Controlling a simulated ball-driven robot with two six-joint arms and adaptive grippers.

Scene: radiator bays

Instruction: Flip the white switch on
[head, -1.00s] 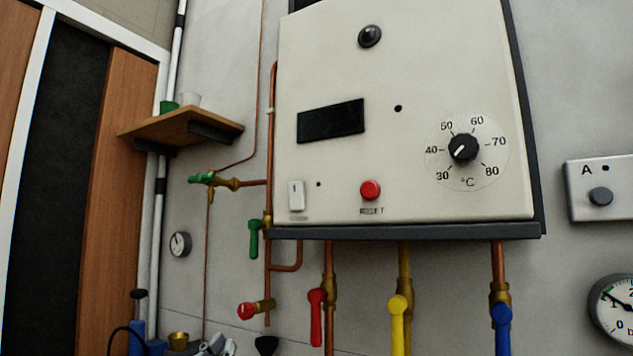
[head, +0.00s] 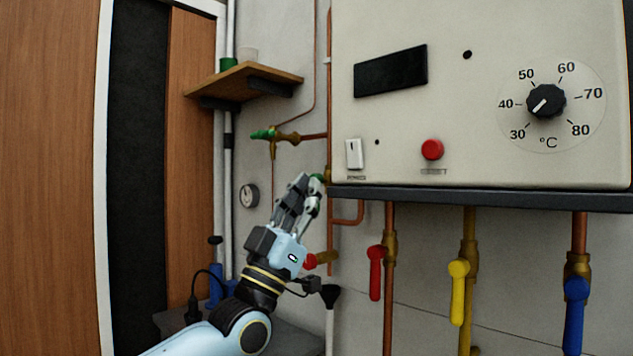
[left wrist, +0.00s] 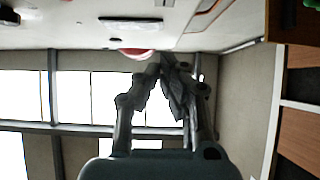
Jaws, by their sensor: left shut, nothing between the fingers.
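The white switch (head: 354,153) is a small upright rocker at the lower left of the cream boiler panel (head: 390,125). My left gripper (head: 312,180) is shut and empty, its fingers pointing up, below and to the left of the switch. A gap shows between the fingertips and the switch in the head view. In the left wrist view the shut fingers (left wrist: 170,62) point at a pale surface. A red rounded thing (left wrist: 137,52) lies just beyond them; I cannot tell the switch there. My right gripper is not in view.
Right of the switch are a red button (head: 432,149) and a temperature dial (head: 546,101). Below the panel hang red (head: 376,272), yellow (head: 458,290) and blue (head: 574,315) valve handles. A wooden shelf (head: 245,80) juts out at the left, above a green-handled tap (head: 263,134).

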